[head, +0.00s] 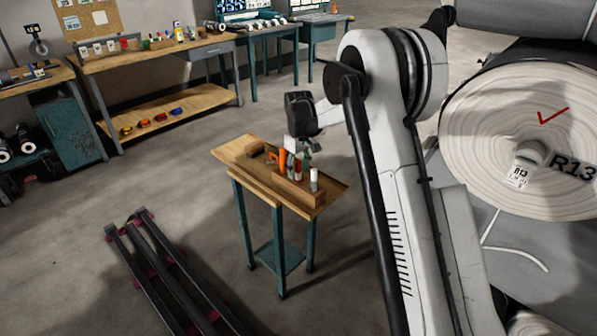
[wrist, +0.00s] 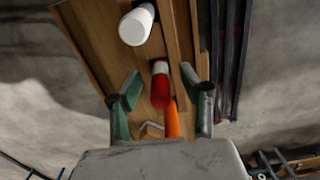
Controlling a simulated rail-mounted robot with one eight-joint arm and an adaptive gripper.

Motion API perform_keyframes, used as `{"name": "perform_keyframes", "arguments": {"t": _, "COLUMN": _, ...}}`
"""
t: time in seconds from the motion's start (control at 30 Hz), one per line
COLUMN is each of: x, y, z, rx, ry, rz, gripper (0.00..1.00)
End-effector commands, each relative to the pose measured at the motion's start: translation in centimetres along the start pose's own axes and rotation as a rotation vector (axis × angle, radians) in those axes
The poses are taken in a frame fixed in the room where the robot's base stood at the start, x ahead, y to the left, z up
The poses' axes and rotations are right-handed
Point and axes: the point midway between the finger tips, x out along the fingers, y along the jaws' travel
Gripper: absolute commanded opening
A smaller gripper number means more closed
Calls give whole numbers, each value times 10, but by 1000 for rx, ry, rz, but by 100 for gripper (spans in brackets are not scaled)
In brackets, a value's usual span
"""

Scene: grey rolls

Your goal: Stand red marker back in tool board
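The red marker (wrist: 160,88), with a white end, lies between my fingers in the wrist view, with a gap to each side. In the head view a red shape (head: 291,166) stands roughly upright below my gripper. My gripper (wrist: 161,72) is open, its green-padded fingers spread; in the head view it (head: 302,157) is just above the wooden tool board (head: 293,190). I cannot tell whether the marker's lower end sits in a hole. An orange tool (wrist: 172,120) is beside the red marker.
The board rests on a small wooden table (head: 324,197) with teal legs. A brown piece (head: 253,147) lies at its far left. A large paper roll (head: 525,130) stands at the right. Dark rails (head: 165,270) lie on the floor at the left. Workbenches (head: 155,55) line the back.

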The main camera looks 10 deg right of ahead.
Motion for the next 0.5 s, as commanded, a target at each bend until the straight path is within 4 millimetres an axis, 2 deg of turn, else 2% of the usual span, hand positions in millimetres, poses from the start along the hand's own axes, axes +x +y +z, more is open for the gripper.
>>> {"name": "perform_keyframes", "arguments": {"t": 0.5, "x": -92, "y": 0, "z": 0, "rx": 0, "ry": 0, "rz": 0, "gripper": 40}}
